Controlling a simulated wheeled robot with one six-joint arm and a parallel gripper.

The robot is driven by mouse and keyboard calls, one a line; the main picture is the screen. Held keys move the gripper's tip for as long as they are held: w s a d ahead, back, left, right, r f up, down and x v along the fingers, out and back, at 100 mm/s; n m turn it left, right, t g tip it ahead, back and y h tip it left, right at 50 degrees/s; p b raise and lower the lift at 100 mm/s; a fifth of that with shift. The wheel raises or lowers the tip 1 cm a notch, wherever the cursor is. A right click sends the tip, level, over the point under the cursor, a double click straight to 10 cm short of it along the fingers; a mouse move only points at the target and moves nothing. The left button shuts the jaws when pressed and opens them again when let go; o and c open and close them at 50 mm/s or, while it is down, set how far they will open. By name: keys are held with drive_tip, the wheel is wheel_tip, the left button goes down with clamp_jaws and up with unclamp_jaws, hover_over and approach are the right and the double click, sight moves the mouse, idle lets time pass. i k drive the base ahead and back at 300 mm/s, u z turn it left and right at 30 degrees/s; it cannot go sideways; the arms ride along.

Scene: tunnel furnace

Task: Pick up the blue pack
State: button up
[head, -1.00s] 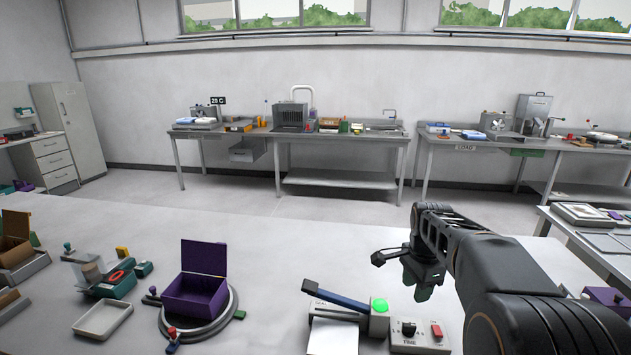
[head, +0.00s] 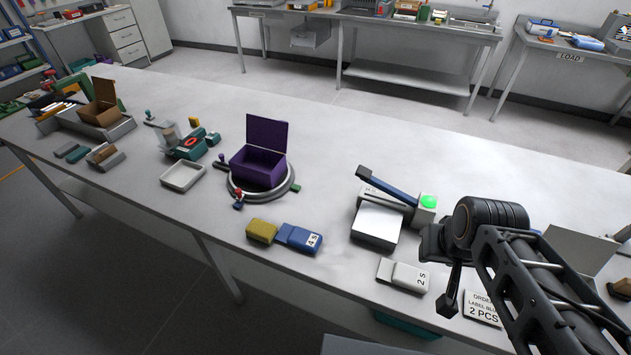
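The blue pack (head: 297,237) lies flat near the front edge of the white table, with a white label at its right end. A mustard-yellow pack (head: 262,230) lies close against its left side. My gripper (head: 447,298) is to the right of the blue pack, apart from it, above the front right part of the table. It is dark and seen from the side, so its opening cannot be made out. I see nothing held in it.
A purple open box (head: 258,165) stands on a round turntable behind the packs. A sealer with a blue lever (head: 388,187) and a white-grey pack (head: 404,275) lie between the blue pack and my arm. A white tray (head: 182,177) is to the left.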

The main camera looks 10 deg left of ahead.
sight(306, 239)
drive_tip(key=k, duration=1)
drive_tip(key=u, duration=1.15)
drive_tip(key=i, duration=0.85)
drive_tip(key=z, duration=0.5)
